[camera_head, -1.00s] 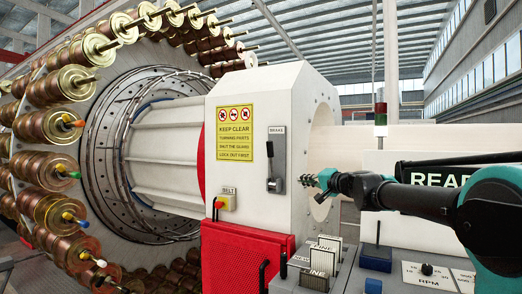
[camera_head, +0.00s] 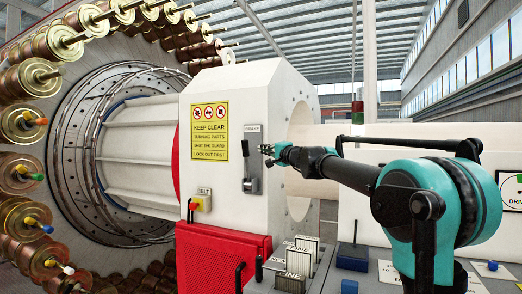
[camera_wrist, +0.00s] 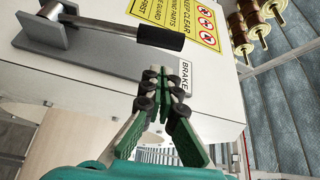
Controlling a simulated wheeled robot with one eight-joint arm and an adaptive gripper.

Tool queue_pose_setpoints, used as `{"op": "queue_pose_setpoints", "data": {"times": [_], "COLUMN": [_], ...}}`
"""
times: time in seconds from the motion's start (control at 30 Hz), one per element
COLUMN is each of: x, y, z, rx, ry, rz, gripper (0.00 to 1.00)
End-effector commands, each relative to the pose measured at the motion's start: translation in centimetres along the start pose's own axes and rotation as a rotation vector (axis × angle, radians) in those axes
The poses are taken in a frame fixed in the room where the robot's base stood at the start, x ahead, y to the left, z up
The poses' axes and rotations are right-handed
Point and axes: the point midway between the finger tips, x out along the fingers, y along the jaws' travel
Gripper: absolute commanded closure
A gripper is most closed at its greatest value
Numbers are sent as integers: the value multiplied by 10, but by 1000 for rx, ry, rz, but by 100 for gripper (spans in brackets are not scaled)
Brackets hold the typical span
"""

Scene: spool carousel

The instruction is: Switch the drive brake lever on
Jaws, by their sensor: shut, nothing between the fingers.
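The brake lever has a dark grip (camera_head: 246,150) that points up towards the BRAKE label, with its pivot block low on a grey plate (camera_head: 254,140) on the white housing. In the wrist view, the black grip (camera_wrist: 160,36) and silver rod lie along the plate (camera_wrist: 105,52), with the grip end nearest the BRAKE label. My gripper (camera_head: 267,153) is just right of the lever's upper part in the head view. In the wrist view, my gripper (camera_wrist: 162,84) is shut and empty, beside the label end of the plate; a gap shows between fingertips and grip.
A yellow warning sign (camera_head: 210,131) is left of the lever. The spool carousel (camera_head: 75,140) fills the left. Open space lies in front of the housing.

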Motion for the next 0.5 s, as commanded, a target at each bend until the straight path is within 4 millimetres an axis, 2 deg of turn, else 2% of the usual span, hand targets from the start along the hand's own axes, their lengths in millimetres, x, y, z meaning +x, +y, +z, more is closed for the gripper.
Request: {"op": "queue_pose_setpoints", "data": {"times": [0.3, 0.5], "x": [55, 75], "y": [0, 0], "z": [1, 0], "rx": [0, 0], "ry": [-3, -1], "rz": [0, 0], "gripper": [100, 100]}}
